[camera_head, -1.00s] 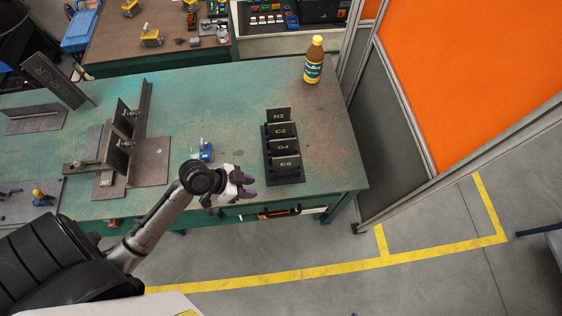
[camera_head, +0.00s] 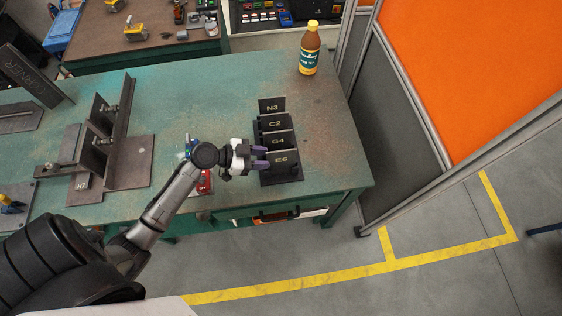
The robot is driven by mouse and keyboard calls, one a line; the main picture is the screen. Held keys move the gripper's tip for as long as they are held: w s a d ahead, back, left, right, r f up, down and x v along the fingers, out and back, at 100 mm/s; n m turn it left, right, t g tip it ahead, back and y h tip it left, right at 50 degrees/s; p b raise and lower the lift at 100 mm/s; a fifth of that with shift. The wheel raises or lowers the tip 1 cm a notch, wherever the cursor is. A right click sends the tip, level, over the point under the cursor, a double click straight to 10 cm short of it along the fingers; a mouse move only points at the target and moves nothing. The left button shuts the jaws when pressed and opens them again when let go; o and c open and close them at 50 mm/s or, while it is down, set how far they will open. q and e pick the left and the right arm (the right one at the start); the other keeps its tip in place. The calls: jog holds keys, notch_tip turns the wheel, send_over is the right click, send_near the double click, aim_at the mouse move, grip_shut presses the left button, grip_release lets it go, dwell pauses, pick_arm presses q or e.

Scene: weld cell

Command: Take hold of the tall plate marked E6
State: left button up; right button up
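The plate marked E6 (camera_head: 285,164) is dark grey and stands upright at the front of a black rack (camera_head: 291,179) on the green table. My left gripper (camera_head: 265,157), with purple fingertips, is at the left edge of this plate. Its two fingertips look apart, one above the other in the picture. Whether they touch the plate or are around its edge cannot be told. The plates G4 (camera_head: 284,142), C2 (camera_head: 274,124) and N3 (camera_head: 270,105) stand behind E6 in the rack. My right gripper is not in view.
A brown bottle with a yellow cap (camera_head: 309,49) stands at the table's back right. A welded steel fixture (camera_head: 128,160) stands to the left. A red item (camera_head: 204,184) lies under my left wrist. The green table (camera_head: 325,150) is bare right of the rack.

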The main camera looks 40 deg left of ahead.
aim_at(281, 163)
pick_arm(q)
jog(key=shift+x, duration=1.8)
grip_shut()
